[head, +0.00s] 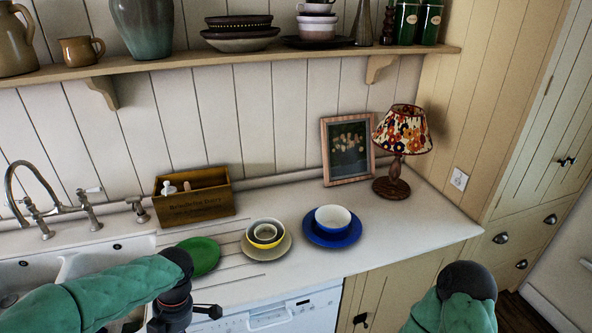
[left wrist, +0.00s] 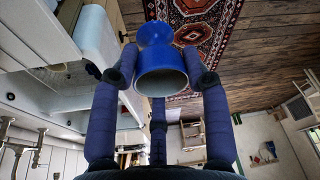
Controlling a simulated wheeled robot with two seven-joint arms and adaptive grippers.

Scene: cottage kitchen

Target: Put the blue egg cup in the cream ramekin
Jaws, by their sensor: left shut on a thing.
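A blue egg cup (left wrist: 163,78) is held between the fingers of my left gripper (left wrist: 162,92) in the left wrist view. Its open rim faces the camera and its foot points away. In the head view my left gripper (head: 190,311) is at the sink's right side, low in front of the counter edge; the egg cup is hidden there. No separate cream ramekin is clear; a small pale round dish (head: 266,232) sits inside a yellow bowl (head: 262,243) on a beige saucer (head: 284,250). My right arm is at the lower right; its gripper is out of view.
A green plate (head: 207,254) lies left of the saucer. A wooden box (head: 195,206), picture frame (head: 347,150) and lamp (head: 402,130) stand behind. The counter's right end is clear.

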